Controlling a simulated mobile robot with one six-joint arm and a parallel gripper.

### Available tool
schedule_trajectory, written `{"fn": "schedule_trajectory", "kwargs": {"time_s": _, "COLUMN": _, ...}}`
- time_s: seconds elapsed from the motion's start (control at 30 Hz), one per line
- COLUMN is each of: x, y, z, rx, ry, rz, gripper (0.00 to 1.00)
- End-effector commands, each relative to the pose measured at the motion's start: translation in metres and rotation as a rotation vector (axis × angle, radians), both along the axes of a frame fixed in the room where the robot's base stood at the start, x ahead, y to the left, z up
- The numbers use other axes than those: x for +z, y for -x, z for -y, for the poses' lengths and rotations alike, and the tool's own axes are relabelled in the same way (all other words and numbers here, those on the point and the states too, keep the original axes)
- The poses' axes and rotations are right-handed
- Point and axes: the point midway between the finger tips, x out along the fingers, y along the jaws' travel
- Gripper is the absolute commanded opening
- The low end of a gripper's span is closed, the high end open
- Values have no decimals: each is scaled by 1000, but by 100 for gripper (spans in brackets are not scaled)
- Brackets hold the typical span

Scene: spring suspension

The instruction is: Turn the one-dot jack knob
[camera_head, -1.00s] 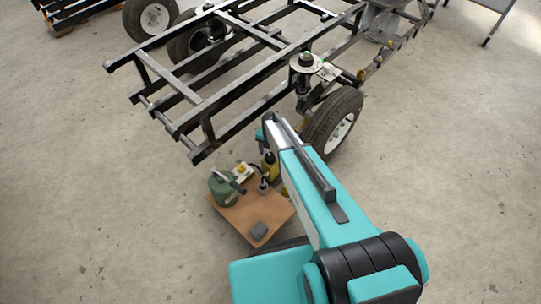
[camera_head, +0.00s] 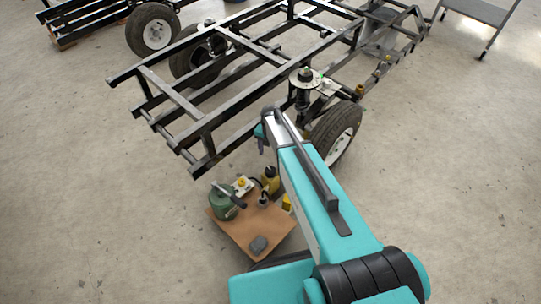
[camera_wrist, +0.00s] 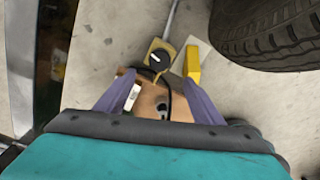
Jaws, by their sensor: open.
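A black round knob (camera_wrist: 158,58) with a white pointer mark sits on a yellow square body in the wrist view, just beyond my fingertips. No dots can be made out on it. My gripper (camera_wrist: 155,92) is open and empty, its two purple-grey fingers spread either side of a brown board (camera_wrist: 175,106). In the head view, my gripper (camera_head: 262,142) hangs above the far side of the board (camera_head: 235,234). A green canister-like body (camera_head: 224,204) and a white plate with a yellow knob (camera_head: 242,184) stand on the board. I cannot tell which knob has one dot.
A yellow block (camera_wrist: 193,62) is right of the knob, and a tyre (camera_wrist: 265,32) fills the upper right. The black metal frame (camera_head: 180,92) and its wheel (camera_head: 340,133) stand beyond the board. Open floor lies left.

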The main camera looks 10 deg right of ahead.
Motion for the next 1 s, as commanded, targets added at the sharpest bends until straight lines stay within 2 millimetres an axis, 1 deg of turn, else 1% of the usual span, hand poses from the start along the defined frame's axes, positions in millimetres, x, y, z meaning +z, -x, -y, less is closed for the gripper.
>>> {"fn": "schedule_trajectory", "kwargs": {"time_s": 0.33, "x": 0, "y": 0, "z": 0, "rx": -3, "ry": 0, "rz": 0, "gripper": 62}}
{"fn": "schedule_trajectory", "kwargs": {"time_s": 0.53, "x": -5, "y": 11, "z": 0, "rx": -60, "ry": 1, "rz": -11, "gripper": 62}}
{"fn": "schedule_trajectory", "kwargs": {"time_s": 0.67, "x": -12, "y": 26, "z": 0, "rx": -152, "ry": 4, "rz": -26, "gripper": 62}}
{"fn": "schedule_trajectory", "kwargs": {"time_s": 1.0, "x": -35, "y": 84, "z": 2, "rx": -511, "ry": 26, "rz": -80, "gripper": 62}}
